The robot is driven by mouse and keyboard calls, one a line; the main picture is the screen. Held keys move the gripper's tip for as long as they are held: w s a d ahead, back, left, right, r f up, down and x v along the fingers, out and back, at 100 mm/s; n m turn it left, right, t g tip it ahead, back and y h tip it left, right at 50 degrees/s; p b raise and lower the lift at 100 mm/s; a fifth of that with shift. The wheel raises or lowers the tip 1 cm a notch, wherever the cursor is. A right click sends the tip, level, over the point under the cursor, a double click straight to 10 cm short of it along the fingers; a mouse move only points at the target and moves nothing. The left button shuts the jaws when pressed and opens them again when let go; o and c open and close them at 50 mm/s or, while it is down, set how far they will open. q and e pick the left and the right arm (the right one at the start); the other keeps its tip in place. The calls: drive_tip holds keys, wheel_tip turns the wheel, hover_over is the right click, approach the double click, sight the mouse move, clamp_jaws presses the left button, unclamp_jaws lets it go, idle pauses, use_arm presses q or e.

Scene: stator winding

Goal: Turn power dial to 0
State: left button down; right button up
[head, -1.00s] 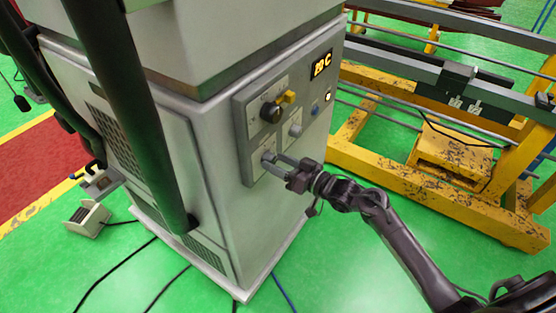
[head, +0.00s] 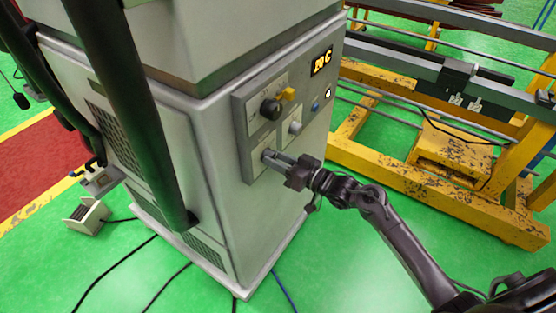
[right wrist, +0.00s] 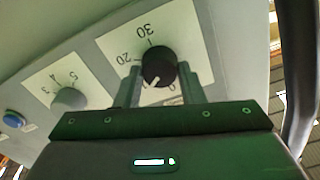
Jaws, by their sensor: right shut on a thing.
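The power dial (right wrist: 160,66) is a round black knob with a white pointer mark, on a white plate with numbers, among them 20 and 30. In the right wrist view its pointer is toward the lower left, near a partly hidden 0 mark. My right gripper (right wrist: 165,85) is shut on the dial, with one finger at each side of it. In the head view the right gripper (head: 273,158) reaches from the right to the lower part of the machine's panel (head: 242,128), and its fingers mostly hide the dial. My left gripper is not in view.
A yellow frame (head: 470,210) stands to the right. Cables lie on the green floor.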

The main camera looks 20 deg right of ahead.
drive_tip(key=shift+a+n+b, duration=0.1)
drive_tip(key=shift+n+b, duration=3.15)
drive_tip(key=shift+n, duration=2.45)
drive_tip(key=o, duration=1)
drive_tip(key=shift+s, duration=0.1)
